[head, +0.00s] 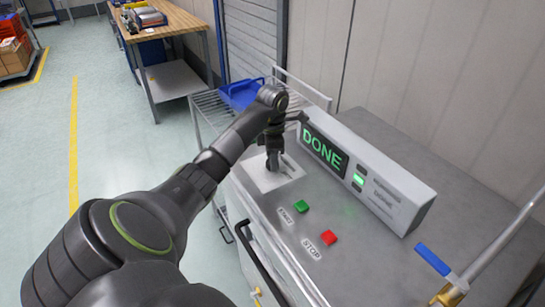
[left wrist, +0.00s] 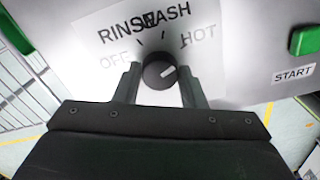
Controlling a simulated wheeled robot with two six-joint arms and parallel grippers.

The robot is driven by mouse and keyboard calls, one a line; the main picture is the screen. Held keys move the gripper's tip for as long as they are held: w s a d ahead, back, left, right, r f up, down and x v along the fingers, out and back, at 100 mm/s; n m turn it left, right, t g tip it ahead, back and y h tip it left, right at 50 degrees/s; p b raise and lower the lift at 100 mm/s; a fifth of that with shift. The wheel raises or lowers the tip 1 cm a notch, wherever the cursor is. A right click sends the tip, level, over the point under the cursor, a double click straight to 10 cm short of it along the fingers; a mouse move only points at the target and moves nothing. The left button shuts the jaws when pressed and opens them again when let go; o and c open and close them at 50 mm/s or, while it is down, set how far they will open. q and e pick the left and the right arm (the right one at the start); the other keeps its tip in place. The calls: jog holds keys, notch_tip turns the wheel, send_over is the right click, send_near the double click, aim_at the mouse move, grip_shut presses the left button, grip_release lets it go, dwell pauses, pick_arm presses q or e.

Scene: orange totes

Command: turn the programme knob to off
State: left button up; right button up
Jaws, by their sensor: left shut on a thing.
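The programme knob (left wrist: 155,71) is dark and round, with a white pointer line aimed to the right and slightly up, towards the HOT side. It sits on a white plate (left wrist: 92,42) marked OFF at the left, RINSE and WASH at the top, and HOT at the right. My left gripper (head: 274,162) reaches down over this plate at the machine's left end. Its fingers are on either side of the knob and shut on it. In the head view the gripper mostly hides the knob. My right gripper is out of view.
A display box (head: 385,180) reading DONE in green stands behind the plate. A green START button (head: 301,206) and a red STOP button (head: 329,237) lie to the right. A blue-handled valve (head: 434,259) is at far right. A blue tote (head: 240,94) sits on a rack behind.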

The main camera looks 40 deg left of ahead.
pick_arm(q)
jog(key=n+b, duration=0.1)
jog(key=n, duration=0.2)
jog(key=n+b, duration=0.1)
jog(key=n, duration=0.2)
jog(key=shift+n, duration=0.3)
jog(key=n, duration=0.3)
jog(key=shift+n, duration=0.3)
jog(key=n, duration=0.3)
jog(key=shift+n, duration=0.3)
jog(key=n, duration=0.6)
jog(key=shift+r+p, duration=0.1)
jog(key=shift+p, duration=0.25)
jog(key=n+p, duration=0.1)
jog(key=n, duration=0.5)
jog(key=shift+n+p, duration=0.3)
jog(key=shift+n, duration=0.1)
jog(key=o, duration=1)
